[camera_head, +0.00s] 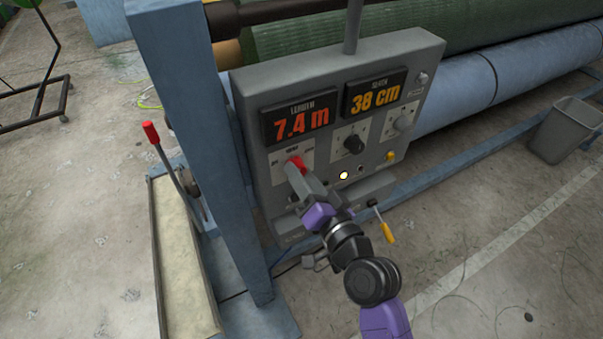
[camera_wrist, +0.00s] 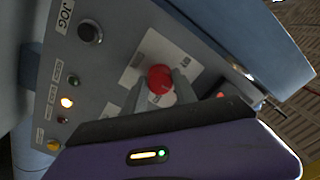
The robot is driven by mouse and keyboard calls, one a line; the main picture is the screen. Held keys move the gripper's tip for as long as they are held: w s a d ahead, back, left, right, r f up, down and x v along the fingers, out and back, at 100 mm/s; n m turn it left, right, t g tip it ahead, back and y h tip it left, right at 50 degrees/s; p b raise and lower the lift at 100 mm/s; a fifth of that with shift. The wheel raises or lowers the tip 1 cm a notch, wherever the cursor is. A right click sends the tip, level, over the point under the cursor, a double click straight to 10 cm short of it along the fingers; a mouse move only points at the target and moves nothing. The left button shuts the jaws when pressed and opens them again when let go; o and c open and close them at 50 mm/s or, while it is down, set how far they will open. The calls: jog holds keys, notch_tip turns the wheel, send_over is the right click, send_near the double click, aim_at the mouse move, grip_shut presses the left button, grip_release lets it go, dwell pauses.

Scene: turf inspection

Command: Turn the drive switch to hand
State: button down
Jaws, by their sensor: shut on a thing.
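The drive switch is a red knob (camera_head: 297,163) on a white label plate, low on the left of the grey control panel (camera_head: 432,62). In the wrist view the red knob (camera_wrist: 160,78) sits between my fingertips. My gripper (camera_head: 295,169) is shut on it, one finger on each side. It also shows in the wrist view (camera_wrist: 157,88). The plate's lettering is partly hidden by the fingers and too small to read, so I cannot tell which position the knob points to.
The panel has red and orange displays (camera_head: 301,118), a black knob (camera_head: 354,144), a grey knob (camera_head: 403,124) and a lit lamp (camera_head: 344,175). A red-handled lever (camera_head: 151,133) stands left of the blue post (camera_head: 190,110). A yellow-handled tool (camera_head: 387,232) hangs below. A grey bin (camera_head: 567,130) stands right.

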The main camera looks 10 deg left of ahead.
jog(key=shift+m, duration=0.4)
jog(key=shift+f, duration=0.1)
jog(key=c, duration=1)
grip_release()
jog(key=b+v, duration=0.2)
jog(key=v, duration=0.5)
jog(key=shift+s+d, duration=0.25)
jog(key=shift+s, duration=0.1)
